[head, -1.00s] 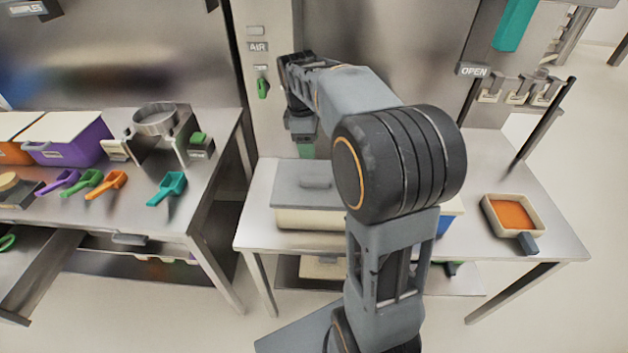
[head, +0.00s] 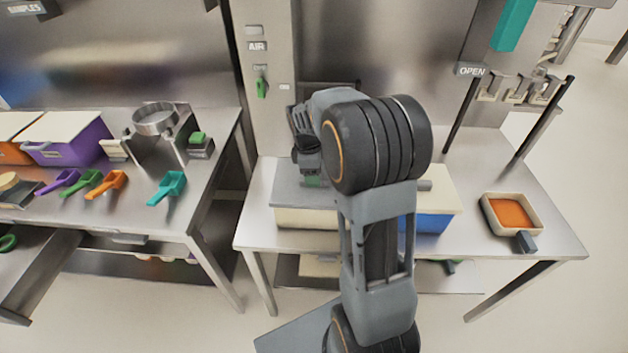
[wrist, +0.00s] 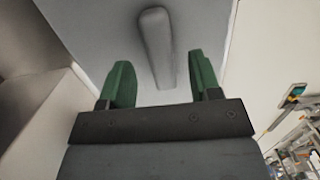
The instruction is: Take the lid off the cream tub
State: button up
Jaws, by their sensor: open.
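The cream tub (head: 300,218) stands on the right-hand steel table with its grey lid (head: 288,190) on it. My arm hides part of the tub's right side and the lid. The lid (wrist: 100,35) fills much of the wrist view, with its raised grey bar handle (wrist: 157,48) running up the picture. My gripper (wrist: 160,85) is open, with one green finger on each side of the handle's near end. The fingers seem apart from the handle. In the head view my gripper (head: 313,180) is over the lid; whether it touches is hidden.
A blue tub (head: 432,222) with a cream lid stands right of the cream tub, partly behind my arm. A tray of orange stuff (head: 511,213) sits near the table's right end. The left table holds colored scoops (head: 108,184) and a purple bin (head: 78,143).

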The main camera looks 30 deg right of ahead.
jog(key=shift+s+d+f, duration=0.1)
jog(key=shift+f, duration=1.05)
grip_shut()
